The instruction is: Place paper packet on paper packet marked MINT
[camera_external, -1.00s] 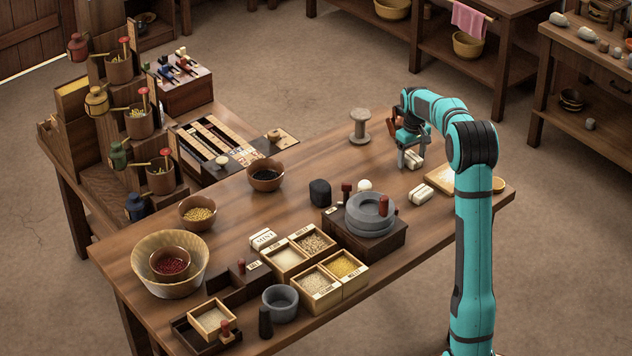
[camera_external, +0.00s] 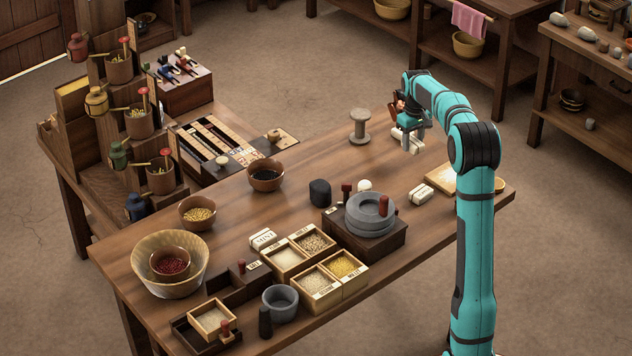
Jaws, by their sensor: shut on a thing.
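My gripper (camera_external: 408,133) is at the far right part of the table, right of the grey spool. It is shut on a white paper packet (camera_external: 406,145), which hangs partly hidden under the fingers. The packet appears to be held above the table top. The white paper packet marked MINT (camera_external: 263,240) lies at the table's middle front, behind the grain boxes, with nothing on top of it. Another white packet (camera_external: 421,195) lies on the table right of the quern.
A stone quern (camera_external: 370,214) on a dark block stands between my gripper and the MINT packet.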

